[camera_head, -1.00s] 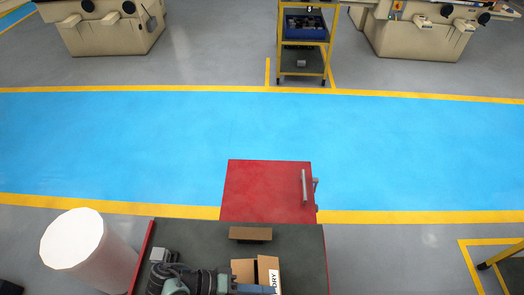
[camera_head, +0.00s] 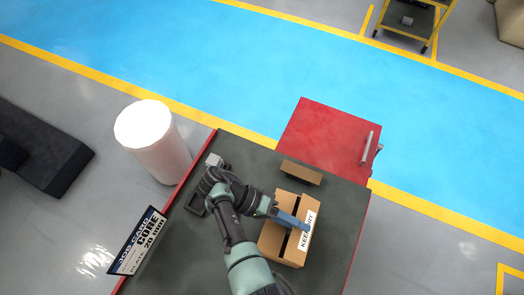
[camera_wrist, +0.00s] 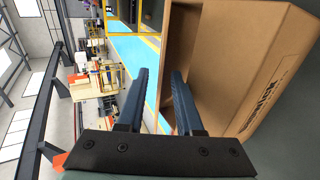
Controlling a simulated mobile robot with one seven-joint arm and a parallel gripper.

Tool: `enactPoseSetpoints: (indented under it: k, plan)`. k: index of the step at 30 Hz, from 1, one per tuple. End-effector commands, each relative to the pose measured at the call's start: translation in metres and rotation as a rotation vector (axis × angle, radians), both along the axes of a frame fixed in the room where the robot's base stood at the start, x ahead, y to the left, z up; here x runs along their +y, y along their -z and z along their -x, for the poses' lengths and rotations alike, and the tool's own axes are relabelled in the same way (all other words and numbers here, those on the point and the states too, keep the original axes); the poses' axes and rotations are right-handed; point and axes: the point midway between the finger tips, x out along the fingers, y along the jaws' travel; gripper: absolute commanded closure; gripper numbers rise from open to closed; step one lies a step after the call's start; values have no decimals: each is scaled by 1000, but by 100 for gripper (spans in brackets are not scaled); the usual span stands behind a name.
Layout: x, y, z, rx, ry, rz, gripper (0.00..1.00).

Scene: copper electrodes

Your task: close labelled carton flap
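A brown cardboard carton (camera_head: 270,240) stands on the dark tabletop in the head view. Its right flap carries a white label (camera_head: 309,232) with black lettering. A dark gap runs between this flap and the left side, so the top is not fully covered. My gripper (camera_head: 298,224) is over the carton, its blue fingers reaching toward the labelled flap. A large cardboard panel (camera_wrist: 262,70) with dark lettering fills the right side there. Whether a finger touches it, I cannot tell.
A small brown block (camera_head: 301,172) lies behind the carton. A red panel with a handle (camera_head: 325,135) adjoins the table's far edge. A job card sign (camera_head: 138,240) and a white cylinder (camera_head: 153,142) stand at the left. The tabletop (camera_head: 335,215) right of the carton is clear.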

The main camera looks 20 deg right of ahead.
Motion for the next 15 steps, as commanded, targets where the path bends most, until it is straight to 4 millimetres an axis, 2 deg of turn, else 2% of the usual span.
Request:
enactPoseSetpoints:
  k: [5,15]
  plan:
    - [13,-14,-14,-1,-4,0,65]
    - [57,-43,-56,-2,-2,-1,65]
